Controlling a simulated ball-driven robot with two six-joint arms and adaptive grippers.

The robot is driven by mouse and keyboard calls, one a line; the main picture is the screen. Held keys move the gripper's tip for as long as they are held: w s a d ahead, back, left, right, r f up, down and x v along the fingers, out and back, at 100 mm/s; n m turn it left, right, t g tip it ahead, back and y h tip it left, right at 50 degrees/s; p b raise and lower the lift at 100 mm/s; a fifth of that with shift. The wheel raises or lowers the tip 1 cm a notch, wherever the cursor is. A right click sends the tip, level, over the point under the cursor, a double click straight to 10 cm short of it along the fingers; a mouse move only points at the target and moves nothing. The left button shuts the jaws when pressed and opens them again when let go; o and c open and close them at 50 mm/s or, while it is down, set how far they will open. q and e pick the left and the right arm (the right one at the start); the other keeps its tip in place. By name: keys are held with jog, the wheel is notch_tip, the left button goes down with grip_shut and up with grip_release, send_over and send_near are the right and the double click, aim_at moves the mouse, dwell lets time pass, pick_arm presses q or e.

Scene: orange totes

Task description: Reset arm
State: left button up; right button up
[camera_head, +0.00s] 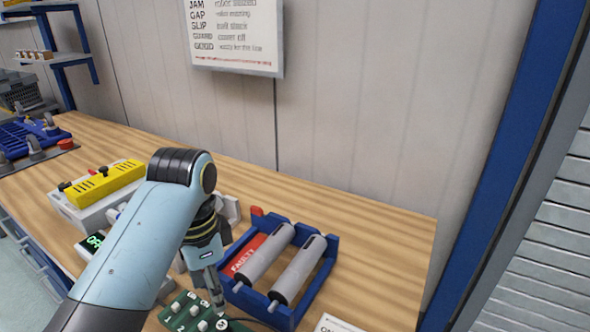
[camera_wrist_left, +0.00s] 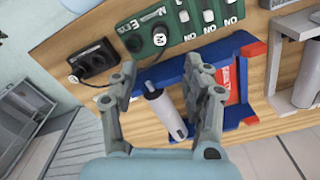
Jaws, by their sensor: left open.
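My left arm comes in from the left in the head view, with its gripper (camera_head: 213,290) pointing down just left of a blue tray (camera_head: 327,262). In the left wrist view the two fingers of this gripper (camera_wrist_left: 163,80) are spread apart, with nothing held between them. A grey roller (camera_wrist_left: 165,112) shows beyond the gap between the fingers, and I cannot tell how far below it lies. The head view shows two grey rollers (camera_head: 266,252) (camera_head: 298,270) lying side by side in the tray. My right gripper is in neither view.
A green switch box (camera_head: 180,318) sits by the gripper at the bench's front. A red "FAULTY" label (camera_head: 246,256) is in the tray. A yellow-topped device (camera_head: 105,184) stands left of my arm. Wooden bench (camera_head: 385,235) is clear right of the tray. A wall sign (camera_head: 236,35) hangs behind.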

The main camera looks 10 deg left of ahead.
pick_arm(q)
jog(key=s+a+r+n+t+y, duration=0.1)
jog(key=s+a+r+n+t, duration=0.2)
jog(key=s, duration=0.6)
jog(key=s+a+r+n+t, duration=0.15)
jog(key=s+a+n, duration=0.3)
jog(key=s, duration=0.55)
notch_tip(320, 180, down, 36)
jog(key=s+a+g+b, duration=0.1)
jog(key=a+g+b, duration=0.1)
jog(key=b, duration=1)
jog(key=s+f+b, duration=0.4)
jog(key=s+f, duration=0.2)
jog(key=f, duration=0.3)
jog(key=s+f+g+b, duration=0.1)
jog(key=s+f+b, duration=0.2)
jog(key=s+f, duration=0.4)
jog(key=s+f+n+b, duration=0.1)
jog(key=s+f+b, duration=0.3)
jog(key=f, duration=0.9)
jog(key=shift+s+a+b, duration=0.3)
jog(key=shift+s, duration=0.9)
jog(key=shift+g, duration=0.35)
